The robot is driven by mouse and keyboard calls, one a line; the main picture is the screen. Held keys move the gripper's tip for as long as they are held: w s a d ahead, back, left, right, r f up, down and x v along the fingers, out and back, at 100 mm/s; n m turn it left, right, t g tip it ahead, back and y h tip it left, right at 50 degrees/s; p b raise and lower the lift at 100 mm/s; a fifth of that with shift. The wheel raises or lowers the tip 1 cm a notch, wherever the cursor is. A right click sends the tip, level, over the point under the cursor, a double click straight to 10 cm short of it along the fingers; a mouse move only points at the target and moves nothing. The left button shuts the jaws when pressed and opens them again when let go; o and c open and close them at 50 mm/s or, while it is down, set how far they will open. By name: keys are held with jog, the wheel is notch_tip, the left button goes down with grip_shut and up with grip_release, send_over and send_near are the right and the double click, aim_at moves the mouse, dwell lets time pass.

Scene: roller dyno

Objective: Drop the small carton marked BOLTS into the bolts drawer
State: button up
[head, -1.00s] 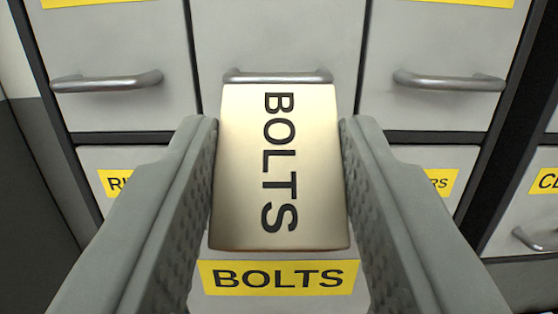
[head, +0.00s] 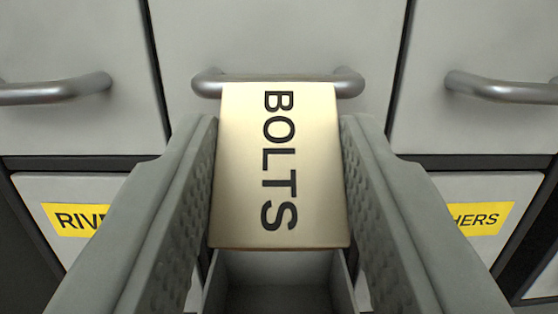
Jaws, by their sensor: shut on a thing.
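The small gold-coloured carton marked BOLTS (head: 240,170) is between the two grey fingers of my gripper (head: 280,125), which is shut on it. Its lettering runs down the face towards me. Below the carton's near edge, an open drawer (head: 270,265) shows part of its grey walls and dark inside. The carton hides much of the view there, and no label for this drawer shows now. The carton appears above the opening; its exact height cannot be told.
A closed drawer with a metal handle (head: 350,83) is straight ahead behind the carton. Other handles stick out at the left (head: 55,89) and right (head: 500,90).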

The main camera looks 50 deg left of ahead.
jog(key=o, duration=1.1)
jog(key=s+d+r, duration=0.2)
jog(key=s+d, duration=0.4)
jog(key=d, duration=0.1)
jog(key=shift+s+d, duration=0.25)
jog(key=shift+s, duration=0.1)
dwell(0.4)
dwell(0.4)
jog(key=s+d+f+m+t+h, duration=0.1)
jog(key=s+d+f+m+h, duration=0.2)
jog(key=f, duration=1.4)
jog(key=s+d+f+m+t+h, duration=0.1)
jog(key=s+d+f+m+h, duration=0.2)
jog(key=s+d+f+h, duration=0.4)
jog(key=s+d+f+m+t+h, duration=0.1)
jog(key=s+d+f+m+h, duration=0.2)
jog(key=s+d+f, duration=0.8)
jog(key=d+f+h, duration=0.1)
jog(key=d+f, duration=0.1)
jog(key=f, duration=0.6)
jog(key=d+f+h, duration=0.1)
jog(key=f, duration=0.7)
jog(key=shift+d+f+m+t, duration=0.2)
jog(key=shift+d+m+t, duration=0.1)
jog(key=shift+d+t, duration=0.1)
